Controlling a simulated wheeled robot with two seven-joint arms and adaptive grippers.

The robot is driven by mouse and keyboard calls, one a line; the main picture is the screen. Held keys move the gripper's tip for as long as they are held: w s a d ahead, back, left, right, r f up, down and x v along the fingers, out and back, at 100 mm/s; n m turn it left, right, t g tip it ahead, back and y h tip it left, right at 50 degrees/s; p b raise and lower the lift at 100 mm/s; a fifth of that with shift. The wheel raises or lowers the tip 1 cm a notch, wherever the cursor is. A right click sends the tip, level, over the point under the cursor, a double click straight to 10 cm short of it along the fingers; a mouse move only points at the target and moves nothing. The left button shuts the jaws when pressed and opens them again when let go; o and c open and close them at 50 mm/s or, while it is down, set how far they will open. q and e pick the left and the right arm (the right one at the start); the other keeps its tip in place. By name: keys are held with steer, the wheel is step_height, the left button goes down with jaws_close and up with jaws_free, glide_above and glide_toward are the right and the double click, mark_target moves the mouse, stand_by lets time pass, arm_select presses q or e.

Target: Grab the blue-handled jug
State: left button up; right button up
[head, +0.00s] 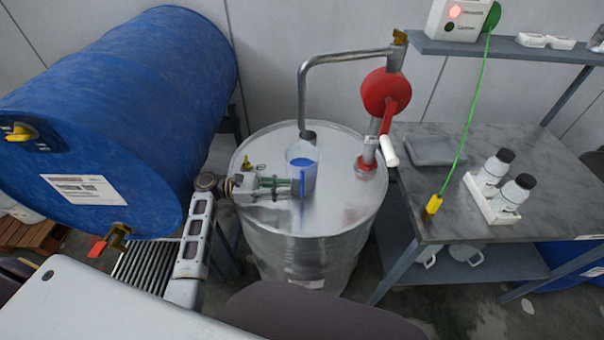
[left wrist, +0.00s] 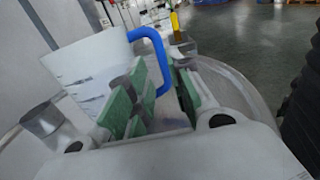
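The jug (head: 301,175) is a translucent, pale beaker-like vessel with a blue handle. It stands upright on the lid of a shiny metal drum (head: 340,200), below the bent spout of a hand pump. My left gripper (head: 287,186) reaches in from the left just above the lid, with its green-padded fingers at the jug's handle. In the left wrist view, the jug (left wrist: 92,70) is left of centre. Its blue handle (left wrist: 158,58) comes down between the open fingers (left wrist: 165,88), closer to the left pads. A gap shows on the right side. My right gripper is not in view.
The hand pump (head: 385,95) with a red body and white-gripped crank rises from the drum's back right. A big blue barrel (head: 120,110) lies at the left. A grey bench (head: 450,190) at the right holds a rack with two white bottles (head: 505,190).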

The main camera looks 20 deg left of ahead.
mark_target(302, 195)
arm_select(q)
steer(key=shift+d, duration=0.35)
steer(key=shift+w+d+r, duration=0.1)
steer(key=shift+w+d, duration=0.05)
steer(key=shift+d, duration=0.55)
steer(key=shift+p+x, duration=0.5)
steer(key=shift+x, duration=1.35)
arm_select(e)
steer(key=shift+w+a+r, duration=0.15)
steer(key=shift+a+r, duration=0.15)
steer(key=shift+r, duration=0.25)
arm_select(q)
steer(key=shift+c, duration=0.5)
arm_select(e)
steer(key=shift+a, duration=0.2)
arm_select(q)
jaws_close()
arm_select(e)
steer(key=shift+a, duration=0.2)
